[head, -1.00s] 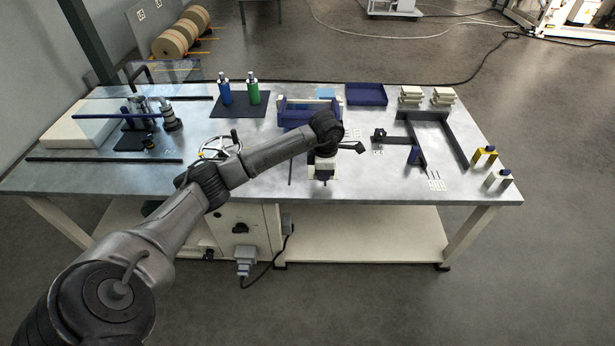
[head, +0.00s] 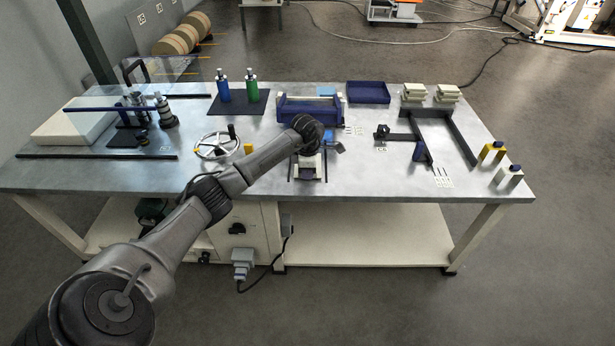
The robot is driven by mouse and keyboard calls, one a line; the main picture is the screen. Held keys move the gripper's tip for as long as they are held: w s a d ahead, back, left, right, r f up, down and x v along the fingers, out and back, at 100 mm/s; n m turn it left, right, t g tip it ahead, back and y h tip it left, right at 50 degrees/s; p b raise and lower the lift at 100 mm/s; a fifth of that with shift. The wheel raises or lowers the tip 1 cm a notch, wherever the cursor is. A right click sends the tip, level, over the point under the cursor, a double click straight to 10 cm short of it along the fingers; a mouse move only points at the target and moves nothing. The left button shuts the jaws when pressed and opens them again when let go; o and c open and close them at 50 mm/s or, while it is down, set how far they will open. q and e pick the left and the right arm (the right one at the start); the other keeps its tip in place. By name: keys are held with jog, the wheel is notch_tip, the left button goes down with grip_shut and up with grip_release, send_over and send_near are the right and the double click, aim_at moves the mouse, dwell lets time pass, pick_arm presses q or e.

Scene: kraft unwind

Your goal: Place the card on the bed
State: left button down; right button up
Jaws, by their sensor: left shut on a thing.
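My left arm reaches in from the lower left over the table. Its left gripper (head: 309,172) hangs over the middle of the table, between two thin dark strips, in front of the blue cradle. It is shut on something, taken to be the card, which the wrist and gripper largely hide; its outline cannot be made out. A small dark grey piece (head: 337,147) shows just right of the wrist; whether it is part of the gripper is unclear. No part is clearly recognisable as the bed. My right gripper is not in view.
The blue cradle (head: 310,111) stands behind the gripper, with a handwheel (head: 217,146) to its left. Blue and green bottles (head: 252,88) stand on a dark mat. A black angled frame (head: 461,143) lies to the right. A blue tray (head: 368,92) is at the back.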

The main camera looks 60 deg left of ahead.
pick_arm(q)
jog(key=shift+f, duration=0.3)
jog(key=shift+f, duration=0.1)
jog(key=c, duration=1.7)
grip_release()
jog(key=shift+c, duration=0.2)
jog(key=o, duration=0.4)
jog(key=shift+f, duration=0.1)
jog(key=shift+o, duration=0.2)
